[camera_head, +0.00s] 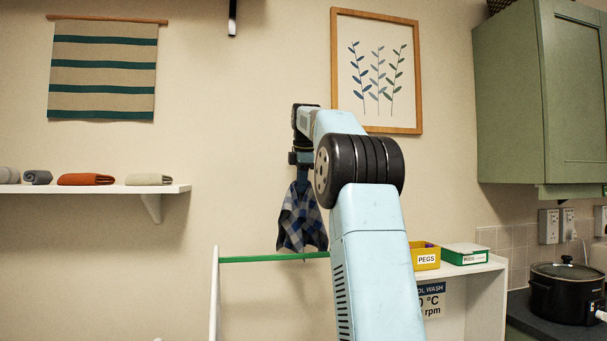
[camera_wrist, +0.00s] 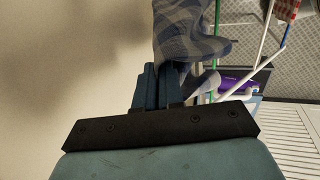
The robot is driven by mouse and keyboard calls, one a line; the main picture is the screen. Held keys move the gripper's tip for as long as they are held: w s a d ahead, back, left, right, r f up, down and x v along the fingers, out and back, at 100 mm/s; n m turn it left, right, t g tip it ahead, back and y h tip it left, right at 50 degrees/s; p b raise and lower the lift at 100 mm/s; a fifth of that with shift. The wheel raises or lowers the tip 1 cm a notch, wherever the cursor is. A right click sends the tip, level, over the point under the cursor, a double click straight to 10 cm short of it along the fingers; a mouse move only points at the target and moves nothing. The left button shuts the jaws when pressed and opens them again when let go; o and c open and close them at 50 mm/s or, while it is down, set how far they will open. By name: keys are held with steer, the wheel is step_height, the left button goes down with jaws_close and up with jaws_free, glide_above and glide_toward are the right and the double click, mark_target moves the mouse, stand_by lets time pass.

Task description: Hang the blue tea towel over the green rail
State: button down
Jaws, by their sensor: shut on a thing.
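The blue tea towel (camera_head: 302,222), blue, white and dark checked, hangs bunched from my gripper (camera_head: 302,175) in the head view. My gripper is shut on its upper end. The green rail (camera_head: 268,259) runs level below, and the towel's lower edge comes down to about its height in the picture. I cannot tell whether they touch. My arm hides the rail's right part. In the wrist view, the towel (camera_wrist: 190,38) spreads beyond my gripper's fingers (camera_wrist: 172,82), and the green rail (camera_wrist: 217,45) passes to its right.
In the wrist view, a blue rail (camera_wrist: 284,42) and a red checked cloth (camera_wrist: 287,9) lie farther right. In the head view, a yellow pegs box (camera_head: 426,258) and a green-and-white box (camera_head: 465,254) stand on a shelf at right. A wall shelf (camera_head: 100,189) with folded cloths is at left.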

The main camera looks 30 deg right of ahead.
step_height(320, 180, down, 9)
steer(key=s+a+f+t+h, duration=0.1)
steer(key=s+a+f+t, duration=0.1)
steer(key=s, duration=0.4)
steer(key=s+a+f+t, duration=0.2)
steer(key=s+f, duration=0.1)
steer(key=s, duration=0.4)
step_height(320, 180, down, 10)
steer(key=s+t, duration=0.1)
steer(key=t, duration=0.1)
steer(key=shift+s+t+h, duration=0.2)
steer(key=shift+t+h, duration=0.2)
stand_by(0.3)
steer(key=shift+a, duration=0.1)
steer(key=c, duration=0.6)
jaws_free()
